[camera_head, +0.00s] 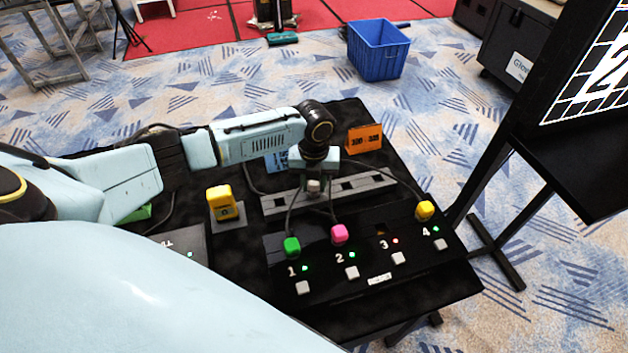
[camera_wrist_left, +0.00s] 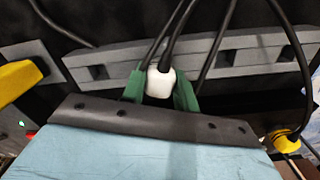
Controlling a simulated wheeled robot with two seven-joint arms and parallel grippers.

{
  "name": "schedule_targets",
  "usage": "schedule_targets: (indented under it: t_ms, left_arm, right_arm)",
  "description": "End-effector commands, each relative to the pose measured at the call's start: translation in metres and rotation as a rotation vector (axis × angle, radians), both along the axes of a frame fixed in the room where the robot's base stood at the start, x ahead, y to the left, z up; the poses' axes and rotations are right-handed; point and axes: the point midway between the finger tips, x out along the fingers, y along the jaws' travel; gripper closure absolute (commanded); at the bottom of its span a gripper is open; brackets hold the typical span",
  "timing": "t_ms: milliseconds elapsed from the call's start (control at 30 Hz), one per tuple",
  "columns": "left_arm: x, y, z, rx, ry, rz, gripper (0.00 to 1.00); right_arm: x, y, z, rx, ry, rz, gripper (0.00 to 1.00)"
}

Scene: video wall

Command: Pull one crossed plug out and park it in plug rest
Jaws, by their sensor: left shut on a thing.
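My left gripper (camera_head: 313,184) points down at the grey slotted plug rest (camera_head: 382,178). Its green fingertips are shut on a white plug (camera_wrist_left: 160,82), which also shows in the head view (camera_head: 313,186). The plug is over the middle of the rest; I cannot tell whether it sits in a slot. The black socket panel (camera_head: 345,276) is in front. A green plug (camera_head: 292,248) is at socket 1, a pink plug (camera_head: 339,234) at 2 and a yellow plug (camera_head: 425,210) at 4. Socket 3 is empty and its light is red; the others are green. My right gripper is out of view.
A yellow device (camera_head: 220,204) stands on a grey base left of the rest. An orange sign (camera_head: 365,138) stands behind it. Dark cables run between rest and panel. A blue crate (camera_head: 378,52) is on the floor behind. A screen stand (camera_head: 500,190) rises at the right.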

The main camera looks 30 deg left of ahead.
Motion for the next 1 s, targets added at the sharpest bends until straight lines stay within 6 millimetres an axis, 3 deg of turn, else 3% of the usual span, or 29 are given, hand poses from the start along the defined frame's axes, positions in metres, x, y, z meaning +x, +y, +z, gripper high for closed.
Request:
schedule_targets:
  t_ms: [267,300,467,667,867,1000]
  left_arm:
    - [-0.0002,0.0000,-0.0063,0.000,0.000,0.000,0.93]
    - [-0.0001,0.0000,-0.0058,0.000,0.000,0.000,0.67]
    - [0.0000,-0.0001,-0.0054,0.000,0.000,0.000,0.46]
    - [0.0000,-0.0001,-0.0054,0.000,0.000,0.000,0.45]
    - [-0.0001,0.0000,-0.0054,0.000,0.000,0.000,0.20]
    - [0.0000,0.0000,-0.0054,0.000,0.000,0.000,0.20]
  right_arm:
    - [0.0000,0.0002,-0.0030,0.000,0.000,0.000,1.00]
    - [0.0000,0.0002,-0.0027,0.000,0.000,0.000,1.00]
    - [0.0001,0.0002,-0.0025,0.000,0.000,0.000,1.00]
    - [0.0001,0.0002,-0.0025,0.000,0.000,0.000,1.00]
    - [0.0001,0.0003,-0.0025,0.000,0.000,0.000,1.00]
    - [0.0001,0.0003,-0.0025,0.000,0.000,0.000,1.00]
